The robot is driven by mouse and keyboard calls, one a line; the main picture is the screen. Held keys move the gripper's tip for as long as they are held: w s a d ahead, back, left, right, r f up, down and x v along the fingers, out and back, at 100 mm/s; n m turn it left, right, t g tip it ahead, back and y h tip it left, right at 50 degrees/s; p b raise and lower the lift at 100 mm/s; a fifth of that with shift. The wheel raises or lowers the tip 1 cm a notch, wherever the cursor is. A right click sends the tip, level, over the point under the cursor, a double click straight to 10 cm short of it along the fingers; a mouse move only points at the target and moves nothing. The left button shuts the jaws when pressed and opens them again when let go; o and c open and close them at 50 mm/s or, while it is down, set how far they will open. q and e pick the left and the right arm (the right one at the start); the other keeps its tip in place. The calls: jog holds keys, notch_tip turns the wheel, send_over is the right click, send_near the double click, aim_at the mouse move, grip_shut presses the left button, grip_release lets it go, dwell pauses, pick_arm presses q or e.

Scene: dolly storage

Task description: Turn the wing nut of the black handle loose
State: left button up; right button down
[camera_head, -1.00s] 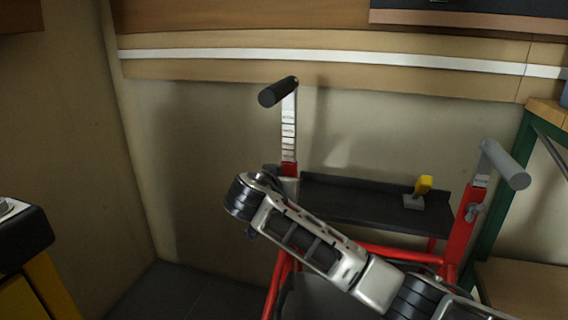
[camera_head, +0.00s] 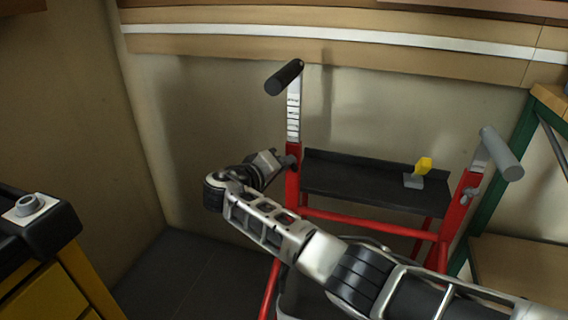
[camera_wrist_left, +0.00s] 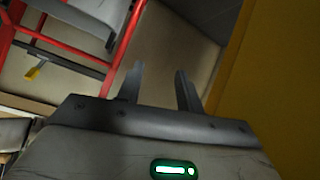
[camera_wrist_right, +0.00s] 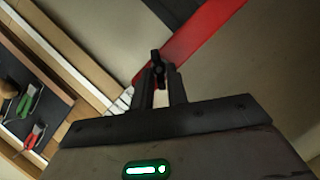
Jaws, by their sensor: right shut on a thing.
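The black handle (camera_head: 285,77) tops a silver post with marked bands, set in a red upright of the dolly. Its dark wing nut (camera_head: 291,161) is at the side of that upright, near the post's foot. My right gripper (camera_head: 282,161) reaches it from the left and is shut on it. In the right wrist view the wing nut (camera_wrist_right: 157,60) shows between and beyond the fingertips (camera_wrist_right: 160,84), against the red upright (camera_wrist_right: 205,35). My left gripper (camera_wrist_left: 158,82) is open and empty in its wrist view, and out of the head view.
The dolly's grey handle (camera_head: 502,153) with its own wing nut (camera_head: 467,196) stands at right. A black shelf (camera_head: 350,185) carries a yellow-and-grey item (camera_head: 420,172). A yellow cabinet (camera_head: 50,290) stands at left. Tools (camera_wrist_right: 30,115) hang in the right wrist view.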

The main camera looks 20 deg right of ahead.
pick_arm(q)
jog(key=shift+w+d+r+t+h+b, duration=0.15)
jog(key=shift+d+r+t+b, duration=0.1)
jog(key=shift+r+b, duration=0.25)
jog(key=shift+s+d+r+t+h+b, duration=0.15)
jog(key=shift+r+t+b, duration=0.1)
jog(key=shift+b, duration=0.3)
pick_arm(e)
jog(key=n+h, duration=0.1)
jog(key=n, duration=0.1)
jog(key=f+n+h, duration=0.1)
jog(key=n, duration=0.2)
jog(key=shift+n+h, duration=0.3)
pick_arm(q)
jog(key=shift+w+r, duration=0.15)
pick_arm(e)
jog(key=shift+r, duration=0.1)
jog(key=c, duration=1.4)
grip_release()
jog(key=shift+a, duration=0.15)
